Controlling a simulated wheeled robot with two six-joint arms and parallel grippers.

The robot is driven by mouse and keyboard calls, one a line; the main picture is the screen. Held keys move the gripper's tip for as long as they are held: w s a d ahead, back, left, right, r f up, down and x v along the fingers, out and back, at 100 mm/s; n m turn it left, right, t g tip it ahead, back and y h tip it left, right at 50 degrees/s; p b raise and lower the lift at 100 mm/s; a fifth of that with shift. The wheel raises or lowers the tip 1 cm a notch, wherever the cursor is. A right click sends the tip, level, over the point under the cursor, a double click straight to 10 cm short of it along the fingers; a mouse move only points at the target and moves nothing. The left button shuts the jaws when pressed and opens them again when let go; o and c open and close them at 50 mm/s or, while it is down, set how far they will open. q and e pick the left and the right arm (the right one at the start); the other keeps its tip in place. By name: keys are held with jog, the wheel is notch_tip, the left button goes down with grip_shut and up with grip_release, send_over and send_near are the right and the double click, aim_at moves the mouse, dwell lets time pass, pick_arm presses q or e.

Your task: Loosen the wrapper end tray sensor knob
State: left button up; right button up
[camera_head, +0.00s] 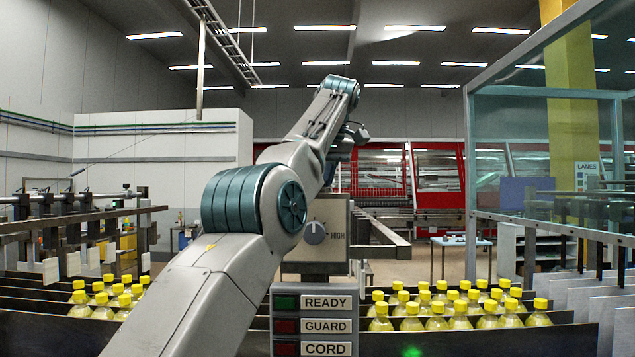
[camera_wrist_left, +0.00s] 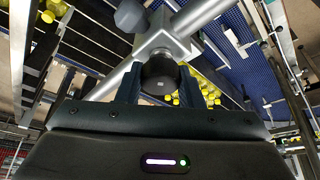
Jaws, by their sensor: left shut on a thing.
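In the left wrist view a round dark knob (camera_wrist_left: 160,76) sits on a grey metal clamp (camera_wrist_left: 165,42) where bars cross. My left gripper (camera_wrist_left: 160,92) has one dark finger on each side of the knob and is shut on it. In the head view my left arm rises from the bottom left and bends over at the top. My left gripper and the knob cannot be made out clearly there, behind the arm's wrist. My right gripper is in neither view.
A dial panel marked HIGH (camera_head: 316,232) stands behind my arm, above a READY, GUARD and CORD sign (camera_head: 313,323) with READY green. Yellow-capped bottles (camera_head: 460,315) fill lanes on both sides. A glass guard (camera_head: 560,150) stands at right.

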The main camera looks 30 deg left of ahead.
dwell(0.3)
pick_arm(q)
jog(key=o, duration=1)
jog(key=shift+w+f, duration=0.1)
jog(key=shift+c, duration=0.2)
